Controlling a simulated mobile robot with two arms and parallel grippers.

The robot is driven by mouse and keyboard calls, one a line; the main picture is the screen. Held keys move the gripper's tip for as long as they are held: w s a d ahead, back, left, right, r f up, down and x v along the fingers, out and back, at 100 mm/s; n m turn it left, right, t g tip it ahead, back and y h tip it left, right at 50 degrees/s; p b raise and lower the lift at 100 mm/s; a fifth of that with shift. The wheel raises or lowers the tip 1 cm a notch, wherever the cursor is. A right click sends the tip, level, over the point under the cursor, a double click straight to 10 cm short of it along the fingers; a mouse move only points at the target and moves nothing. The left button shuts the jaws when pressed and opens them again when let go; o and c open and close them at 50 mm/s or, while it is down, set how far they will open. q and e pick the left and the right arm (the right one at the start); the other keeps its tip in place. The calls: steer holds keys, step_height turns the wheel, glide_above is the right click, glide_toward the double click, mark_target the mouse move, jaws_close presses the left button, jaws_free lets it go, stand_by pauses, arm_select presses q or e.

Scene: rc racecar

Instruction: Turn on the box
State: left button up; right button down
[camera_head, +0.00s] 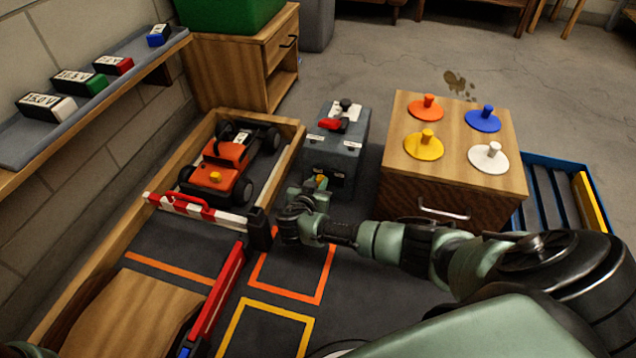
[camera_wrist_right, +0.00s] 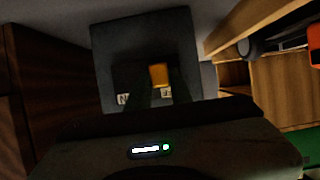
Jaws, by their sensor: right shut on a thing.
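My right gripper (camera_head: 318,186) reaches the box's near face. Its jaws are shut on a small orange-yellow knob (camera_head: 321,180) at that face. In the right wrist view the knob (camera_wrist_right: 159,75) shows between the dark fingers (camera_wrist_right: 158,92), in front of the grey box (camera_wrist_right: 130,45). The fingers partly hide the box's labels. My left gripper is not in view.
An orange racecar (camera_head: 220,165) sits in the wooden bay behind a red-white barrier (camera_head: 197,211). A wooden cabinet (camera_head: 450,190) with coloured knobbed discs stands right of the box. A shelf (camera_head: 90,110) with battery blocks is at the left.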

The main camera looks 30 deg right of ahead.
mark_target(333, 180)
steer(key=shift+s+d+p, duration=0.4)
steer(key=shift+s+d, duration=0.05)
steer(key=shift+s, duration=0.15)
steer(key=shift+s+d+p, duration=0.35)
steer(key=shift+s+d, duration=0.05)
steer(key=shift+s, duration=0.2)
steer(key=shift+d+f, duration=0.1)
steer(key=c, duration=1.2)
jaws_free()
steer(key=shift+s+d, duration=0.1)
steer(key=shift+d, duration=0.05)
steer(key=shift+c, duration=0.2)
